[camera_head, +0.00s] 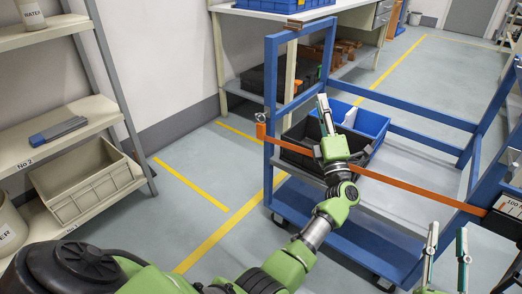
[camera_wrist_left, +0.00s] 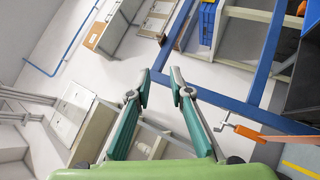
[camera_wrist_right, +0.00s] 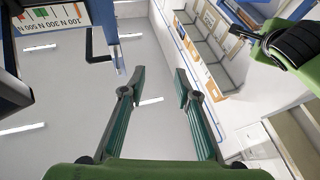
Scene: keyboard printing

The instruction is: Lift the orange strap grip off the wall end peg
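The orange strap grip (camera_head: 261,131) is at the left post of the blue cart, beside a small grey peg or hook (camera_head: 262,117). The orange strap (camera_head: 405,185) runs from it across the cart to the right, passing behind my left wrist. In the left wrist view, the grip (camera_wrist_left: 249,133) and grey metal piece (camera_wrist_left: 226,122) show to the right of the fingers. My left gripper (camera_head: 325,112) is open and empty, above the cart and right of the grip. My right gripper (camera_head: 447,248) is open and empty at lower right, apart from the strap.
The blue cart frame (camera_head: 430,116) surrounds the strap. A blue bin (camera_head: 370,122) and black bin (camera_head: 297,150) stand on the cart. A scale box (camera_head: 508,207) marked 100 N is at the strap's right end. Shelves (camera_head: 60,110) stand left; the floor between is clear.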

